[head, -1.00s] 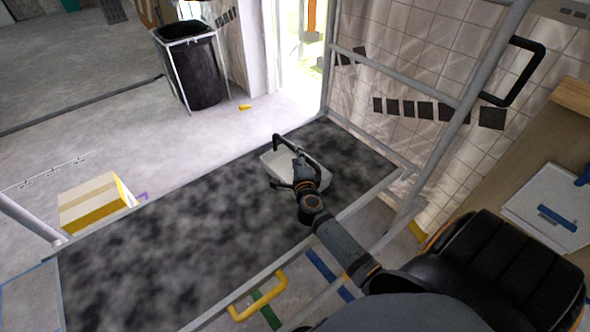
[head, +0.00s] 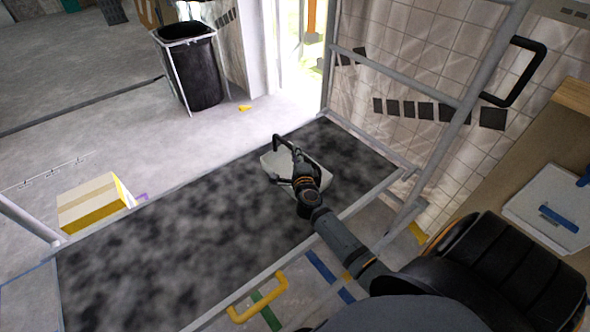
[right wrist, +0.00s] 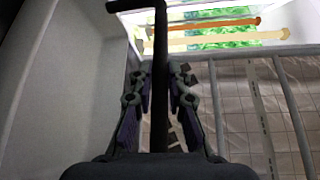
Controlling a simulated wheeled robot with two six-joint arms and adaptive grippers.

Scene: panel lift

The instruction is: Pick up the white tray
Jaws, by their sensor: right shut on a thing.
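The white tray (head: 271,162) is at the far end of the dark speckled platform (head: 170,245) in the head view. A black handle (head: 284,143) stands up over it. My right gripper (head: 298,168) is at the tray, shut on the handle, and hides part of the tray. In the right wrist view the black handle bar (right wrist: 160,85) runs between the fingers of the right gripper (right wrist: 160,92). The tray's pale wall (right wrist: 65,85) fills the left side there. I cannot tell whether the tray touches the platform. My left gripper is not in view.
Grey metal rails frame the platform, with a slanted post (head: 455,125) on the right. A yellow handle (head: 258,297) sits on the near edge. A yellow box (head: 90,203) and a black bin (head: 190,72) stand on the floor beyond. The platform's left part is clear.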

